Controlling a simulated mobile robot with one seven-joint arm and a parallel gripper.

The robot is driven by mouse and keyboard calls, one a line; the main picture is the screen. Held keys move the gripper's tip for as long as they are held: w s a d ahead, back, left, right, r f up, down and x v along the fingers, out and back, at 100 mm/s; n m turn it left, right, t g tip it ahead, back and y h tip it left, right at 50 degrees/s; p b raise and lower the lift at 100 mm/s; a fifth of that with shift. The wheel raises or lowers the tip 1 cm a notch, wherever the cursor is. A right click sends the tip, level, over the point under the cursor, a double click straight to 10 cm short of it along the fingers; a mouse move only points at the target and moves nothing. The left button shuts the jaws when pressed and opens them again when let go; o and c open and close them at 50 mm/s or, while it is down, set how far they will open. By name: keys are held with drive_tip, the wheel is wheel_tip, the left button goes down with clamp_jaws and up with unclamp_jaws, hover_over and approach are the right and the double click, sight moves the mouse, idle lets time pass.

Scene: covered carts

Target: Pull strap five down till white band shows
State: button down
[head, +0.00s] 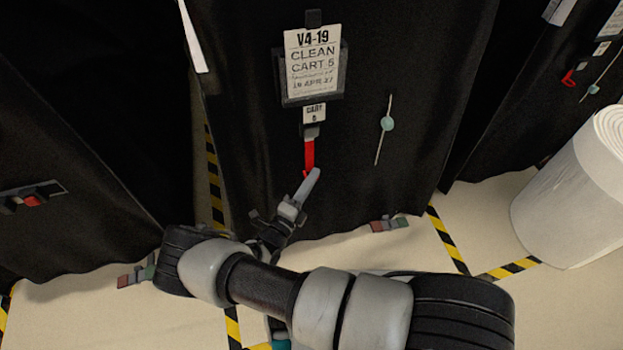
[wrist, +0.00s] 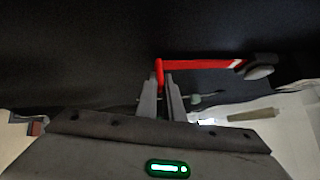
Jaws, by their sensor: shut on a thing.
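The black-covered cart (head: 350,60) carries a tag (head: 313,62) reading V4-19 CLEAN CART 5, with a small CART 5 label (head: 314,114) under it. A red strap (head: 309,154) hangs from a grey buckle (head: 311,131) below that label. My gripper (head: 311,178) is shut on the strap's lower end. In the wrist view the strap (wrist: 200,64) runs sideways from the buckle (wrist: 260,68) to its end between my fingers (wrist: 161,88). A small white band (wrist: 237,64) shows on the strap close to the buckle. In the head view I cannot make out the band.
A thin rod with a teal bead (head: 387,124) is on the cover right of the strap. A red and green block (head: 389,224) lies at the cover's hem. A white roll (head: 573,190) stands at the right. Other covered carts (head: 70,140) flank this one.

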drive_tip(key=shift+s+f, duration=0.1)
drive_tip(key=shift+f, duration=0.3)
drive_tip(key=c, duration=1.9)
unclamp_jaws()
drive_tip(key=shift+a+r, duration=0.1)
drive_tip(key=p+v, duration=0.1)
drive_tip(key=v, duration=1.6)
drive_tip(key=shift+s, duration=0.2)
